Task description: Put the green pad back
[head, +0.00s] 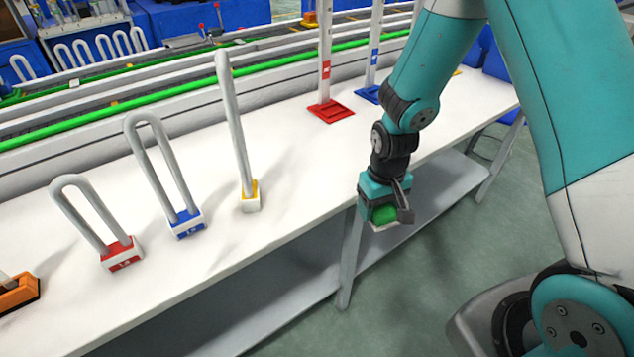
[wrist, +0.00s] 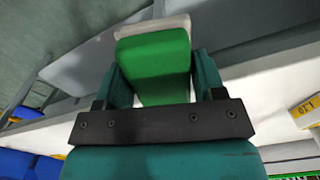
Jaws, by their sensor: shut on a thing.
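The green pad (head: 384,214) is between the fingers of my gripper (head: 386,212), at the front edge of the white table. In the wrist view the green pad (wrist: 155,65) fills the gap between the two teal fingers of my gripper (wrist: 158,82). A pale grey-white layer shows at its far end. My gripper is shut on it, with the floor and lower shelf beyond. The pad appears clear of the table top.
On the white table (head: 290,150) stand U-shaped tubes on a red base (head: 122,255), a blue base (head: 187,225) and a yellow base (head: 250,198). An orange block (head: 20,292) is at far left. A red stand (head: 330,112) and a blue stand (head: 367,95) are farther back.

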